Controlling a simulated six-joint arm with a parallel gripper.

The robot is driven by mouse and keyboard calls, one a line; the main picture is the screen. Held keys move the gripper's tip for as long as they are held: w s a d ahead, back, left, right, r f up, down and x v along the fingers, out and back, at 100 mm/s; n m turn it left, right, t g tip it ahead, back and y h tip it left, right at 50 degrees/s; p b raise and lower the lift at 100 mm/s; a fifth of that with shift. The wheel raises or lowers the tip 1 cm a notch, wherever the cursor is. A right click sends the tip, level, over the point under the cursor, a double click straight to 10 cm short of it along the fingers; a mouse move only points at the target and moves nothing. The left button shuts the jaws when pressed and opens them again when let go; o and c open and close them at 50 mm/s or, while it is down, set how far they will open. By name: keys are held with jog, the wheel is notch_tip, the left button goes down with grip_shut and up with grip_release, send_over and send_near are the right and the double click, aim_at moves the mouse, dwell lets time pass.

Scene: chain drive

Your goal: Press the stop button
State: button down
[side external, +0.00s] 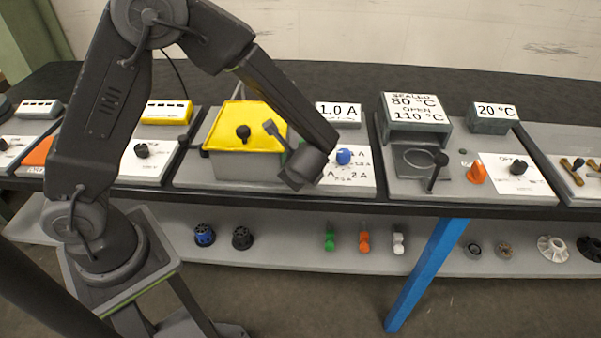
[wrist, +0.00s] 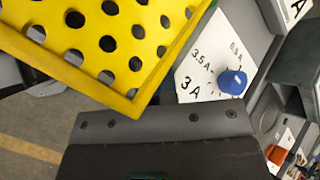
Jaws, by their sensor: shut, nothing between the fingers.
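My gripper (side external: 302,172) is shut and empty, at the front right corner of the box with the yellow lid (side external: 240,122). In the wrist view the dark gripper (wrist: 165,140) fills the bottom, and the perforated yellow lid (wrist: 105,45) lies above it at the upper left. A blue knob (side external: 344,156) on a white panel (side external: 352,178) stands just right of my gripper; the knob also shows in the wrist view (wrist: 232,82) beside current markings. I cannot make out a stop button; my gripper hides part of the panel. A thin green sliver (wrist: 148,178) shows at the wrist view's bottom edge.
A "1.0 A" display (side external: 338,113) stands behind the blue knob. To the right are a temperature station (side external: 415,118), an orange knob (side external: 476,174) and a black knob (side external: 518,167). A lower shelf (side external: 290,258) holds several small parts.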

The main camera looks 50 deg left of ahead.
jog(key=shift+r, duration=0.9)
jog(key=shift+r, duration=0.1)
jog(key=shift+r, duration=2.45)
jog(key=s+r+n+h, duration=0.4)
jog(key=s+r+n, duration=0.2)
jog(key=s, duration=0.4)
jog(key=s+r+n+h, duration=0.3)
jog(key=s+r+n, duration=0.4)
jog(key=s+n, duration=0.2)
jog(key=shift+s+r+n+t+h, duration=0.15)
jog(key=shift+s+n+t+h, duration=0.2)
jog(key=shift+s, duration=0.25)
